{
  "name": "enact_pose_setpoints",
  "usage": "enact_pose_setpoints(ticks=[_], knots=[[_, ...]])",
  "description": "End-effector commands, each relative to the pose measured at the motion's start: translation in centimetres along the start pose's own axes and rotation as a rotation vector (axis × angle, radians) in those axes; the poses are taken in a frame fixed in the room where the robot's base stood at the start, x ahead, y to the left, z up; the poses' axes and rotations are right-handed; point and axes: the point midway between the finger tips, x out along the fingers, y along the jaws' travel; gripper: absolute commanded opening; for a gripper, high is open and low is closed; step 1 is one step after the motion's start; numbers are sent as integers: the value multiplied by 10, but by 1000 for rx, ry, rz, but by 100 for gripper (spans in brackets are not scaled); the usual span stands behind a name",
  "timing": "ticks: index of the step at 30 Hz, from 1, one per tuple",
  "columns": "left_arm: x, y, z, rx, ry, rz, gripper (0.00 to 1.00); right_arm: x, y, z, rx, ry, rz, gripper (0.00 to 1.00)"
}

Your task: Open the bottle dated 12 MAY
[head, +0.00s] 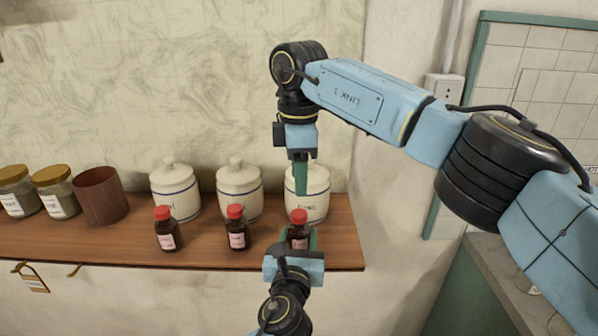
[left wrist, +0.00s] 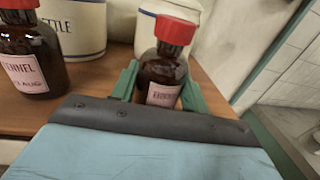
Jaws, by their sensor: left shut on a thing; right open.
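Three brown bottles with red caps stand along the shelf front: a left bottle (head: 167,230), a middle bottle (head: 237,228) and a right bottle (head: 299,230). My left gripper (head: 299,243) is shut on the right bottle's body, which is upright with its red cap on. In the left wrist view this bottle (left wrist: 162,70) sits between the green fingers; the date on its pink label cannot be read. The neighbouring bottle (left wrist: 32,55) there has a label that seems to end in "3 AUG". My right gripper (head: 301,180) is open and empty, pointing down above the held bottle's cap, apart from it.
White lidded jars (head: 238,190) stand behind the bottles, one partly behind my right gripper. A brown cup (head: 100,195) and glass jars (head: 55,192) are at the left. The wooden shelf (head: 345,255) ends just right of the held bottle.

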Motion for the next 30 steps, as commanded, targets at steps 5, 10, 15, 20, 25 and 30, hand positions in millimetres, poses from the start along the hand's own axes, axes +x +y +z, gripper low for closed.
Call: enact_pose_setpoints(ticks=[5,10,15,20,25,30], knots=[[0,0,-1,0,1,0,0,2,0,0,97,-1,-1,47],[0,0,-1,0,1,0,0,19,0,1,110,-2,-3,47],[0,0,-1,0,1,0,0,46,0,1,109,-1,-3,47],[0,0,0,0,1,0,0,67,0,0,109,-1,-2,47],[0,0,0,0,1,0,0,78,0,0,109,-1,0,47],[0,0,0,0,1,0,0,80,0,0,108,-1,1,47]])
